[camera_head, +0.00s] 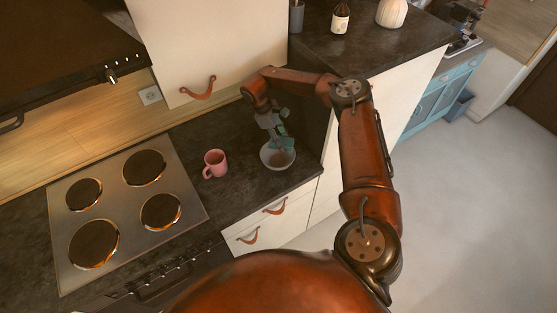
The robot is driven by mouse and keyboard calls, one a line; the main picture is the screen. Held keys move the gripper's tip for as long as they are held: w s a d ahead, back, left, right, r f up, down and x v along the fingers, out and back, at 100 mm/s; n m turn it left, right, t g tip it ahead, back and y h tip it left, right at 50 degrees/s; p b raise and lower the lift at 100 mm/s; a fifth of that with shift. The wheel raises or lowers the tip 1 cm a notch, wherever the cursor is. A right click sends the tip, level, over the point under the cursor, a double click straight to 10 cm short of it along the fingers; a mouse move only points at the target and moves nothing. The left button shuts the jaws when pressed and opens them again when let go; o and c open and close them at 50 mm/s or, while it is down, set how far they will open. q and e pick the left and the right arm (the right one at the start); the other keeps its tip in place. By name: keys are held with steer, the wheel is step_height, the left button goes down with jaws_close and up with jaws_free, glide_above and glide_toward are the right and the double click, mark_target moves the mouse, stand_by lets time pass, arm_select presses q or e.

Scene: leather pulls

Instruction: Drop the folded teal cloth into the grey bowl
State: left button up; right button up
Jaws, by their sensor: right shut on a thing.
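The grey bowl (266,161) stands on the dark counter, to the right of the pink mug. My right gripper (279,137) reaches down over the bowl from above. It is shut on the folded teal cloth (283,144), which shows at the fingertips over the bowl's opening. I cannot tell whether the cloth touches the inside of the bowl. The gripper and cloth hide the far part of the bowl. My left gripper is not in view.
A pink mug (215,164) stands left of the bowl. A stove with several hotplates (144,168) lies further left. A wall cabinet (205,45) hangs above the counter. A raised dark countertop (385,50) with a bottle (340,19) and a white vase (391,13) is behind my right arm.

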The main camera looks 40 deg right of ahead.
steer(key=o, duration=0.7)
steer(key=shift+c, duration=0.2)
steer(key=o, duration=0.5)
steer(key=shift+r, duration=0.1)
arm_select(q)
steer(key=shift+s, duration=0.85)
arm_select(e)
steer(key=v, duration=1.2)
